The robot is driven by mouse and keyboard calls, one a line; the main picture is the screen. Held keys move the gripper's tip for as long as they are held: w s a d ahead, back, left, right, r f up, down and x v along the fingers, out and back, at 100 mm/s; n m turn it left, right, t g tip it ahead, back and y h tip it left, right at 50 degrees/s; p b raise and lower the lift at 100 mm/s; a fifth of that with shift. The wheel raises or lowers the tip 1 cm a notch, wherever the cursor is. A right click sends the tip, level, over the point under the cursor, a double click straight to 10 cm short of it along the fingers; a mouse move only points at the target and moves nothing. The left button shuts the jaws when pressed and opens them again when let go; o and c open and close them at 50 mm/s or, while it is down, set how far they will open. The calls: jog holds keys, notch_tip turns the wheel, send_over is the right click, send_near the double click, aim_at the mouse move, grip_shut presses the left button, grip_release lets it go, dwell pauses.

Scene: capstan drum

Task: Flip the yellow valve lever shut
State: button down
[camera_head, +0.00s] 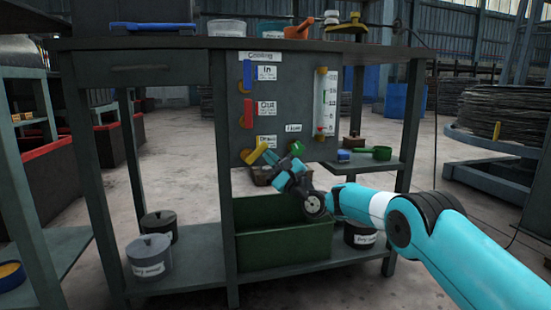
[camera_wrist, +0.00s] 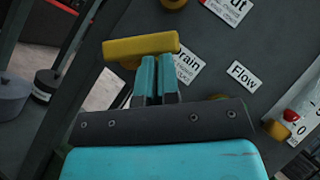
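The yellow valve lever (camera_head: 254,153) is on the grey panel, beside the Drain label (camera_head: 266,140). It slants up to the right in the camera_head view. In the wrist view, the yellow lever (camera_wrist: 135,47) lies across the picture just beyond my fingertips and covers part of the Drain label (camera_wrist: 187,65). My gripper (camera_head: 272,157) is just right of and below the lever. In the wrist view, my gripper's fingers (camera_wrist: 157,62) are close together with nothing seen between them. The tips overlap the lever's lower edge; I cannot tell whether they touch it.
A blue lever (camera_head: 247,76) and a red lever (camera_head: 248,112) hang upright above on the panel. A flow tube (camera_head: 326,102) is to the right. A green bin (camera_head: 285,250) stands below my gripper. A side shelf (camera_head: 385,166) holds a green scoop (camera_head: 381,153).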

jog(key=r+n+g+p, duration=0.1)
jog(key=n+p, duration=0.1)
jog(key=r+n+g+p, duration=0.1)
jog(key=n+g+p, duration=0.1)
jog(key=p, duration=0.1)
jog(key=a+r+n+g+p, duration=0.1)
jog(key=n+g+p, duration=0.1)
jog(key=shift+s+r+h+p, duration=0.1)
jog(key=shift+r+h+p, duration=0.2)
jog(key=shift+h, duration=0.1)
jog(key=n+p, duration=0.1)
jog(key=n+g+h+p, duration=0.1)
jog(key=p, duration=0.1)
jog(key=shift+s+a+r, duration=0.1)
jog(key=shift+a+r, duration=0.15)
jog(key=shift+a, duration=0.1)
jog(key=shift+s+a+n+g+h+p, duration=0.1)
jog(key=shift+a+n+g+h+p, duration=0.35)
jog(key=shift+p, duration=0.8)
jog(key=shift+d+n+h, duration=0.1)
jog(key=shift+n+h, duration=0.15)
jog(key=p, duration=0.4)
send_near(263, 144)
jog(key=d, duration=0.4)
jog(key=shift+f, duration=0.15)
